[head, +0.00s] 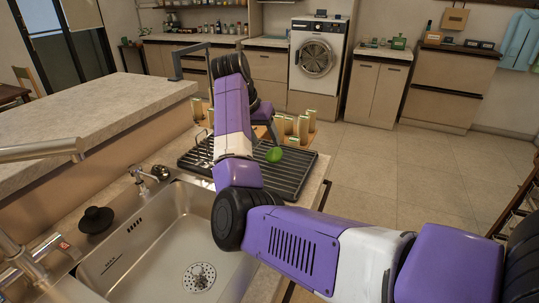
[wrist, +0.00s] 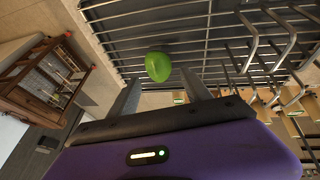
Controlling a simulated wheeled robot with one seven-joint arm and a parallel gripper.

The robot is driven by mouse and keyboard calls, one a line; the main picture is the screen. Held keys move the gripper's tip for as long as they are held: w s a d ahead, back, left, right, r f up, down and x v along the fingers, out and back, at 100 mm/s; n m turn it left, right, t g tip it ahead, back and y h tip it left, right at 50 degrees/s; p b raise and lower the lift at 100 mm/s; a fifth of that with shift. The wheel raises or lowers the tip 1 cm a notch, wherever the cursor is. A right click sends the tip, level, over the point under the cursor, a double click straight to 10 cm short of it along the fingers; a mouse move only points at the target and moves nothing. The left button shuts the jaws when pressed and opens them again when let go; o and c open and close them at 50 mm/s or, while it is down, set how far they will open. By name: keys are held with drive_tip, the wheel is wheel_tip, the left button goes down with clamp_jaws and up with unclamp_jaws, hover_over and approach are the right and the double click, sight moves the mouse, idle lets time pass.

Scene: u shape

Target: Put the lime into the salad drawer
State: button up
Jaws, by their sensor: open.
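The green lime (head: 274,155) rests on the dark slatted drying rack (head: 299,172) beside the sink. The lime also shows in the wrist view (wrist: 158,66), just beyond and roughly between my fingertips. My gripper (wrist: 161,88) is open and empty, with its two fingers apart and pointing toward the lime. In the head view my gripper (head: 275,138) is over the rack close to the lime, partly hidden by my arm. I cannot make out a salad drawer or a fridge in either view.
A steel sink (head: 150,246) with a tap (head: 40,150) lies in front of the rack. Upright wooden boards (head: 302,127) stand behind the lime, and metal rack wires (wrist: 265,45) are near my gripper. The floor (head: 400,170) at right is clear.

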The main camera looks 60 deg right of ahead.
sight(271, 150)
drive_tip(key=x, duration=0.7)
drive_tip(key=shift+s+f+p, duration=0.2)
drive_tip(key=shift+s+p, duration=0.05)
drive_tip(key=shift+p, duration=0.15)
clamp_jaws()
